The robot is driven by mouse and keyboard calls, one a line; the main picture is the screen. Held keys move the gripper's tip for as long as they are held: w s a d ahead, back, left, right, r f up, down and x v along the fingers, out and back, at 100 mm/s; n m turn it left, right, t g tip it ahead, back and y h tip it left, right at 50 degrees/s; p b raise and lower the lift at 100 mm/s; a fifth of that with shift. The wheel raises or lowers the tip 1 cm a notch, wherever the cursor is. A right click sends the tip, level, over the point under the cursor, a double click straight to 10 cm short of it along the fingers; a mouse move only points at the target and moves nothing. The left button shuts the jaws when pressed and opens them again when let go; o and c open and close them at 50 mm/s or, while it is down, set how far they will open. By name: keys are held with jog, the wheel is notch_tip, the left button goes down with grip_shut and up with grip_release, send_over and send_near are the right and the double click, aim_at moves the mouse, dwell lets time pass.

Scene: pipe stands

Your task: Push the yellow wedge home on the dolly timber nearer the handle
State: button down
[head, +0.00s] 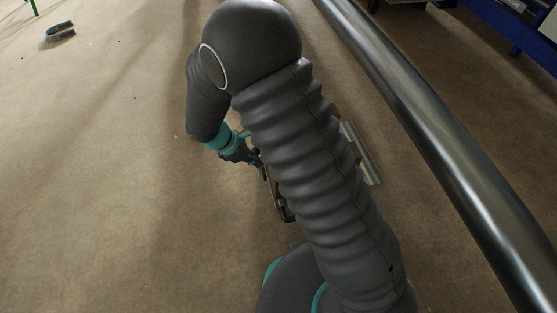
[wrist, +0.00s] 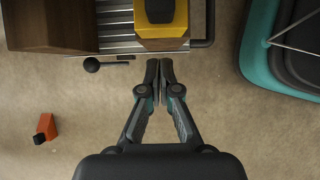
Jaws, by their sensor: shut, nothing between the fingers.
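In the wrist view the yellow wedge (wrist: 160,28) sits at the top edge, with a dark block or recess on its top and a strip of brown wood at its near end. A large brown timber (wrist: 48,28) lies to its left on the ribbed metal dolly (wrist: 115,30). My gripper (wrist: 160,62) is shut and empty, its fingertips just short of the wedge's near end in the picture; I cannot tell if they touch. In the head view my gripper (head: 251,158) is low beside the dolly (head: 362,155); my arm hides the wedge and most of the dolly.
A black ball knob (wrist: 92,64) sticks out at the dolly's near edge. A dark bar (wrist: 208,25) runs at its right end. An orange and black piece (wrist: 46,127) lies on the floor. A long steel pipe (head: 430,110) spans the right. Floor at left is mostly clear.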

notch_tip(320, 180, up, 8)
jog(key=p, duration=0.5)
jog(key=shift+p, duration=0.4)
jog(key=shift+f, duration=0.1)
jog(key=shift+m, duration=0.3)
